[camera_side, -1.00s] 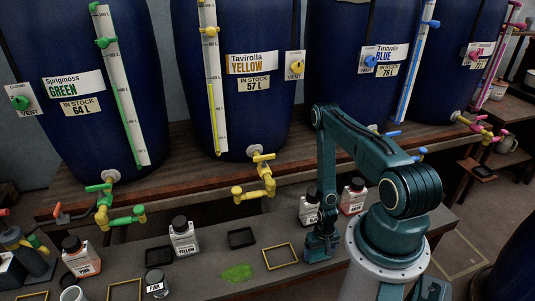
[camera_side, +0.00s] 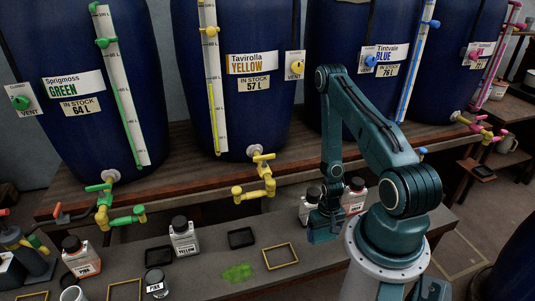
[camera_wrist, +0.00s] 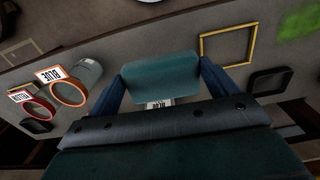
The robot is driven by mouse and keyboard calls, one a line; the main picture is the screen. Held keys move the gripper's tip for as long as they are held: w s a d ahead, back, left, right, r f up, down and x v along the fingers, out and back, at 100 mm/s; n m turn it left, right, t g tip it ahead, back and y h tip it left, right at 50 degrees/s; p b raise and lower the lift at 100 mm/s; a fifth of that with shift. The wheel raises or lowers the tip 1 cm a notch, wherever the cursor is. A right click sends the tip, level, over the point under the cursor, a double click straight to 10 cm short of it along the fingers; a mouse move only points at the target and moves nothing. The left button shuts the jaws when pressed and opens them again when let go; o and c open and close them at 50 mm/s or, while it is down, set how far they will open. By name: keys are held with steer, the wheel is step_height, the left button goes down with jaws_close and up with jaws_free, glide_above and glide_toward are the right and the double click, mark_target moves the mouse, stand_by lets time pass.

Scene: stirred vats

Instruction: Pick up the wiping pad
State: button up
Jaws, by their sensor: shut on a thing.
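The wiping pad (camera_wrist: 160,78) is a teal block, seen between the two dark blue fingers of my gripper (camera_wrist: 161,85) in the wrist view. The fingers press on its left and right sides, and its lower edge is hidden by the gripper body. In the side view my gripper (camera_side: 325,228) is above the right part of the grey bench, in front of two bottles. The pad is hard to tell apart from the fingers there.
A bottle (camera_side: 311,203) and another bottle (camera_side: 354,194) stand close behind my gripper. A yellow frame (camera_side: 280,257), a green patch (camera_side: 237,273) and a black tray (camera_side: 241,238) lie to the left. Vats with taps line the back.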

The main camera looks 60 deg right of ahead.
mark_target(320, 233)
step_height(320, 233, up, 9)
stand_by(0.5)
steer(key=shift+f, duration=0.1)
stand_by(0.3)
steer(key=o, duration=0.3)
steer(key=shift+c, duration=1.1)
steer(key=shift+w+f, duration=0.3)
steer(key=shift+w, duration=0.3)
steer(key=w+a+f+n, duration=0.4)
steer(key=w+a, duration=0.5)
steer(key=w, duration=0.4)
steer(key=w+a+f+n, duration=0.5)
steer(key=w+a+f, duration=0.2)
steer(key=w+a, duration=0.3)
steer(key=w, duration=0.3)
steer(key=shift+f, duration=0.2)
